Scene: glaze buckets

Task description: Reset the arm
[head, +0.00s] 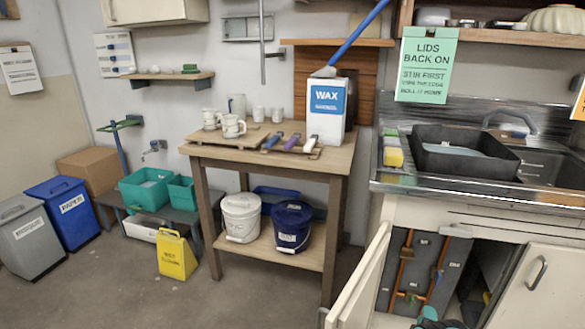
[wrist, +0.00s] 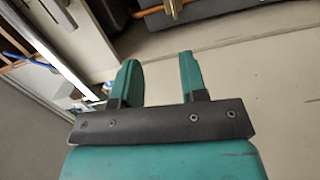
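My gripper (wrist: 160,82) shows in the wrist view with its two teal fingers spread apart and nothing between them. Beyond the fingers is the pale floor or board of the sink cabinet. In the head view, only a small part of my arm shows at the bottom edge, in front of the open sink cabinet (head: 412,215). The fingers cannot be made out clearly there.
A wooden table (head: 262,160) with mugs, a wax box (head: 327,110) and two buckets stands to the left. Grey floor is clear in front.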

